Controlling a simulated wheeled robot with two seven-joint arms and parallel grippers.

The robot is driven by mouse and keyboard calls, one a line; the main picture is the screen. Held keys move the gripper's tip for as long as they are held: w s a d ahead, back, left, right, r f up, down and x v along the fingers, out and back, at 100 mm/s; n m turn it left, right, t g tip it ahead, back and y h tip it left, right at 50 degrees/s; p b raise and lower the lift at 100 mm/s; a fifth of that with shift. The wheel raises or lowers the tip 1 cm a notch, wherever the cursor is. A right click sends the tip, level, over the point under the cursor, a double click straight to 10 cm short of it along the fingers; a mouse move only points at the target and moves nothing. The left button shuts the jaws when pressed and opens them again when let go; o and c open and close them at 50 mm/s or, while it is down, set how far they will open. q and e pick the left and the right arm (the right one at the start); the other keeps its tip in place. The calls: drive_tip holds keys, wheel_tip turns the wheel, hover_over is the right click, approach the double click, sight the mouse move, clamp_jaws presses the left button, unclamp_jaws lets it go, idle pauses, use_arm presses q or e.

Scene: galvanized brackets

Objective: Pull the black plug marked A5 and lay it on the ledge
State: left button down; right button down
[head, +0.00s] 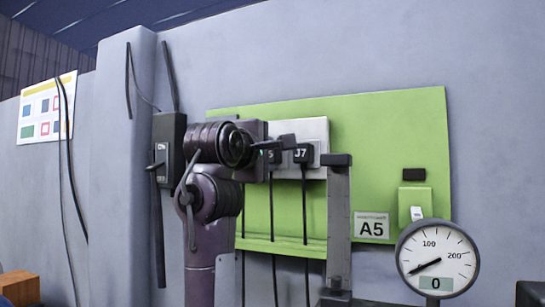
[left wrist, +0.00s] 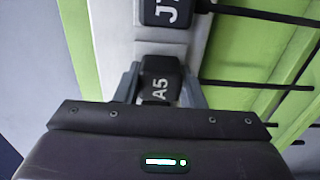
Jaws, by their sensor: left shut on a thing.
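The black plug marked A5 (left wrist: 160,88) is between the two fingers of my left gripper (left wrist: 160,80), which is shut on it. In the head view, part of the A5 plug (head: 273,156) shows behind my left gripper (head: 277,147), with only the "5" readable. The plug is at the pale socket panel (head: 315,131); I cannot tell whether it is fully seated. A black plug marked J7 (head: 303,154) sits just right of it, and also shows in the left wrist view (left wrist: 165,12). A green ledge (head: 285,247) runs along the board's lower edge. My right gripper is out of view.
Black cables (head: 304,210) hang below the plugs past the ledge. A grey upright bracket (head: 339,215) stands right of them. A dark ON/OFF switch (head: 165,160) is left.

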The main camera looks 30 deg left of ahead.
use_arm(q)
drive_tip(key=shift+s+d+b, duration=0.2)
drive_tip(key=shift+s+b, duration=0.85)
drive_tip(key=shift+s, duration=1.75)
